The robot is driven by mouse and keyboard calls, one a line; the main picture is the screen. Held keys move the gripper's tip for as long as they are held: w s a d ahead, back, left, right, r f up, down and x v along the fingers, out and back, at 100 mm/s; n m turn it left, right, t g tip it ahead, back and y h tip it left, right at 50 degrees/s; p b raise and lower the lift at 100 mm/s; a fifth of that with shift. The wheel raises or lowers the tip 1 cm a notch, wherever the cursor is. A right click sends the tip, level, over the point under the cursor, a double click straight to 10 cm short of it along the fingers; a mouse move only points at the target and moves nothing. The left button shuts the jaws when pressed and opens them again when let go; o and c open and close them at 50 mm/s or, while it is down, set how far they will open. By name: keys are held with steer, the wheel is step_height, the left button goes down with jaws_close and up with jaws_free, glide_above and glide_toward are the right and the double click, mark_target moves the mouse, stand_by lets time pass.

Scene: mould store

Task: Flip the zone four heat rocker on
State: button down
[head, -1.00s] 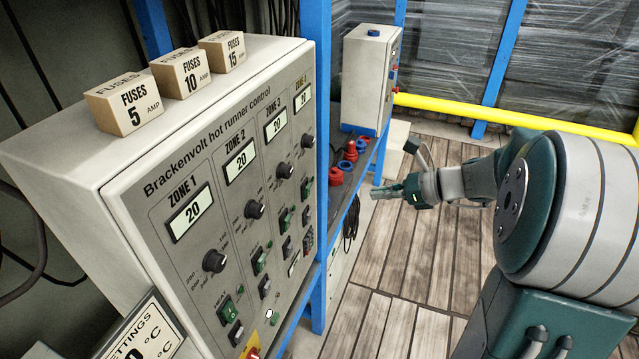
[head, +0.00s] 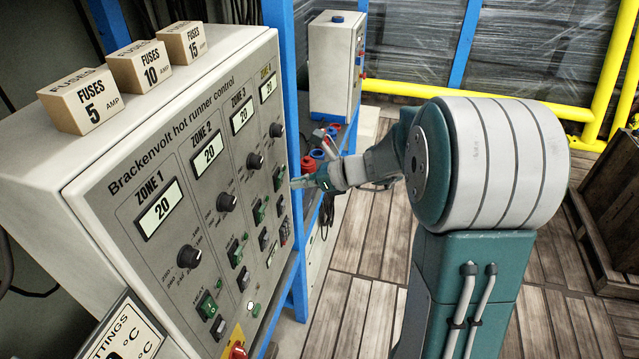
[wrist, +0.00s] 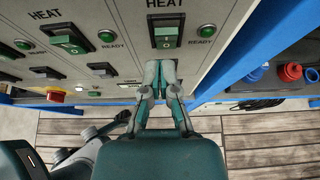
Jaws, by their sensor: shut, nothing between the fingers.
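The zone four heat rocker (head: 279,178) is a green switch in a dark frame, in the farthest column of the grey hot runner panel (head: 115,195). In the wrist view the rocker (wrist: 165,37) sits under a HEAT label, near the panel's right edge. Which way it is tipped is too small to tell. My gripper (head: 296,183) is shut and empty, with its tips close to the panel face beside this rocker. In the wrist view the gripper (wrist: 160,68) has its fingertips together just below the rocker; I cannot tell whether they touch the panel.
A neighbouring heat rocker (wrist: 68,42) lies to the left in the wrist view. A green READY lamp (wrist: 207,31) is right of the zone four rocker. A blue post (head: 288,60) stands beyond the panel's edge. Fuse boxes (head: 140,67) sit on top. Open plank floor lies right.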

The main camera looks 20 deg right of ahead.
mark_target(274, 177)
steer(key=shift+w+a+r, duration=0.25)
steer(key=shift+w+a, duration=0.25)
steer(key=shift+a, duration=0.2)
steer(key=shift+w+a+r+g+h, duration=0.2)
steer(key=shift+a+r+g+h, duration=0.1)
steer(key=shift+h, duration=0.2)
steer(key=shift+r, duration=0.75)
steer(key=shift+d, duration=0.1)
